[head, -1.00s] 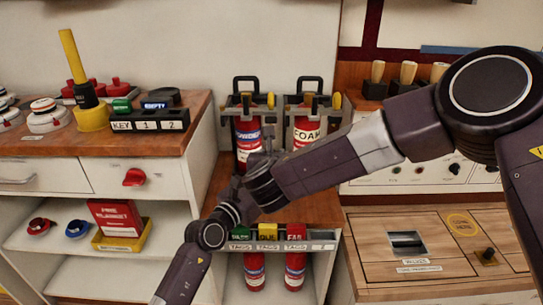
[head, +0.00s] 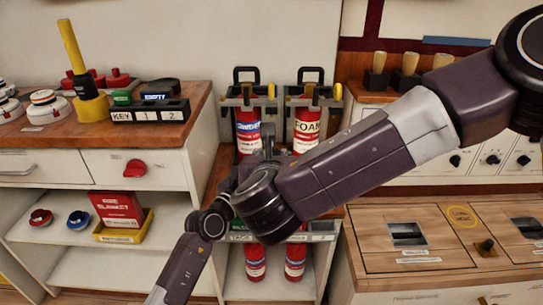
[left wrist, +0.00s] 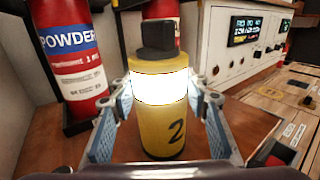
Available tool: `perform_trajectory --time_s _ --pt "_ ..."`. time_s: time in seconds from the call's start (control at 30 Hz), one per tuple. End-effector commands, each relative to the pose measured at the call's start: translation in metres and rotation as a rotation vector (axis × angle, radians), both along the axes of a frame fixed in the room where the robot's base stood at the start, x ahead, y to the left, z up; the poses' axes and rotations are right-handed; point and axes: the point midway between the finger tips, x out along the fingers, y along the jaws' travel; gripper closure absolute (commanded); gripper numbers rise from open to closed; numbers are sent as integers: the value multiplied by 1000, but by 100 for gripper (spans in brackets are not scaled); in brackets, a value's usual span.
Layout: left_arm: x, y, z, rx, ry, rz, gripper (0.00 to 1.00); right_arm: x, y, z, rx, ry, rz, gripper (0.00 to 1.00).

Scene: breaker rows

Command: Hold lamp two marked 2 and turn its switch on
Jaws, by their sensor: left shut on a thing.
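Lamp two (left wrist: 158,113) is a yellow cylinder with a black 2 on its lower body, a bright white band and a black block on top. It stands upright on a brown wooden surface in the left wrist view. My left gripper (left wrist: 160,92) is shut on it, with one blue-grey finger on each side at the white band. The black block sits above the fingers, uncovered. I cannot tell the switch's setting. In the head view a dark arm of mine hides the lamp. My right gripper is not in view.
A powder extinguisher (left wrist: 75,58) stands close on the left of the lamp, another red one behind. Control panels (left wrist: 240,45) line the right. The left bench (head: 60,140) holds a key rack (head: 150,112) and a yellow-handled tool (head: 78,70).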

Motion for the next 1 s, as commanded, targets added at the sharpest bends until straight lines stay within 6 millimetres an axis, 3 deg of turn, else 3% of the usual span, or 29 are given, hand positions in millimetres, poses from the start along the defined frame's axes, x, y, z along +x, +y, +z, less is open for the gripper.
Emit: perform_trajectory --time_s 0.43,0.47,0.6,1.0 --pt "1 1 0 1 -1 2 98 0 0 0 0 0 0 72" --pt "1 1 0 1 -1 2 54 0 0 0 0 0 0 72" --pt "0 1 0 1 -1 2 39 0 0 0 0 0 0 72" --pt "-4 3 0 0 0 1 37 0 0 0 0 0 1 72"
